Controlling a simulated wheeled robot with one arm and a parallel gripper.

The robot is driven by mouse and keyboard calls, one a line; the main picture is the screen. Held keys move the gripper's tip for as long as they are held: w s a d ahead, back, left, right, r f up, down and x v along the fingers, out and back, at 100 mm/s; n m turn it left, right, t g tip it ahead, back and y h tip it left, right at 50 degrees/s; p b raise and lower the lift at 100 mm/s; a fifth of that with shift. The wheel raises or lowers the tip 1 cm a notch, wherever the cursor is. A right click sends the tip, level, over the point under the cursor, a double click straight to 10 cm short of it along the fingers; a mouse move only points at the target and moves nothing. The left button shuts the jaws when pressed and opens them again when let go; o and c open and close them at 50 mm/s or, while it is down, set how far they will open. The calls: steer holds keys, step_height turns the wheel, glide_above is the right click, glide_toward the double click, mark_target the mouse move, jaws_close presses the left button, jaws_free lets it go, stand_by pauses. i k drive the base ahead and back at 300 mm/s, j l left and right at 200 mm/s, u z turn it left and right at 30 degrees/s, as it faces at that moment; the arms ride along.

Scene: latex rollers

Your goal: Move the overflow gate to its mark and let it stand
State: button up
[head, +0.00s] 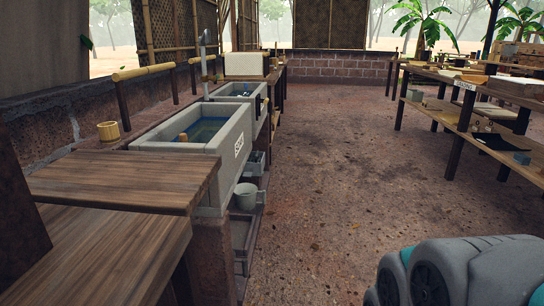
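I cannot pick out the overflow gate or its mark for certain. A grey stone basin (190,145) with water (208,129) in it stands left of the middle, with a small white label (239,146) on its side. A small brown piece (182,138) shows at the basin's near left end; it is too small to tell what it is. A second, smaller grey basin (250,97) stands behind it. My gripper is not in view; only a grey and teal part of my own body shows at the lower right.
Wooden counters (125,180) fill the near left, with a bamboo cup (108,131) beyond them. A grey bucket (246,196) stands below the basin. Long tables (440,110) with many items line the right. The floor (315,170) between is clear.

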mark_target(265, 101)
steer(key=i+u, duration=0.15)
steer(key=i, duration=0.4)
steer(key=i+l+u, duration=0.2)
steer(key=i, duration=0.35)
